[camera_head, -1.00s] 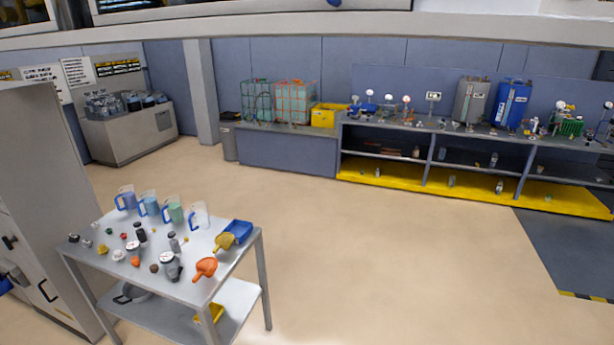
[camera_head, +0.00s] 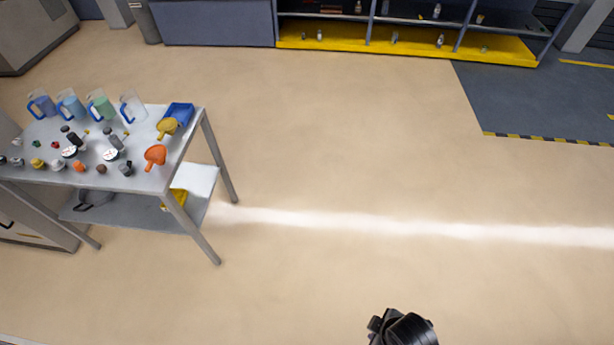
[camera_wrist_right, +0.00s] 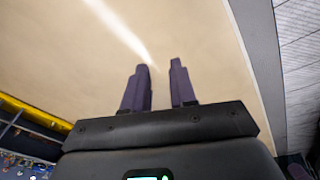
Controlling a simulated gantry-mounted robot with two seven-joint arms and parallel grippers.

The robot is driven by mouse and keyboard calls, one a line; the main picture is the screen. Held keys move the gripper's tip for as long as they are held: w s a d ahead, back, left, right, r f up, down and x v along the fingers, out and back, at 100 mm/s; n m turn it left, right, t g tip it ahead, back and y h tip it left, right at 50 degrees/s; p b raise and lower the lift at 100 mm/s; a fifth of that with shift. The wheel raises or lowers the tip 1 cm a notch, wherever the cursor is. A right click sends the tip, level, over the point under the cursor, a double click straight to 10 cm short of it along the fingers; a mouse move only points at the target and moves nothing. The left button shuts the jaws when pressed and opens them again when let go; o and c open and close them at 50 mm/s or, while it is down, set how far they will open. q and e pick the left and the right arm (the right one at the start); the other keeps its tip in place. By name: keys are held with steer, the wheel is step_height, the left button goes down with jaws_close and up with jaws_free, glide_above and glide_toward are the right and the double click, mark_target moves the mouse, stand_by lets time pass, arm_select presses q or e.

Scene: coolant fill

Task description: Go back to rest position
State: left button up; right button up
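In the right wrist view my right gripper (camera_wrist_right: 160,88) has its two dark fingers apart with bare floor showing between them. It holds nothing. In the head view a black part of my own arm (camera_head: 403,328) shows at the bottom edge, right of the middle; its fingers cannot be made out there. My left gripper is not in view.
A metal cart (camera_head: 140,180) at the left carries several jugs (camera_head: 102,107), an orange scoop (camera_head: 155,156), a yellow scoop (camera_head: 167,127) and a blue bin (camera_head: 179,114). A shelf unit with a yellow base (camera_head: 400,45) stands at the back. The floor (camera_head: 340,150) between is clear.

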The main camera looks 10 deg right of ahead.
step_height(320, 180, up, 24)
steer(key=w+d+m+t+p, duration=0.1)
steer(key=m+p, duration=0.5)
steer(key=p, duration=1.3)
steer(key=shift+w+d+m+t, duration=0.3)
steer(key=shift+w, duration=0.4)
steer(key=shift+f, duration=0.15)
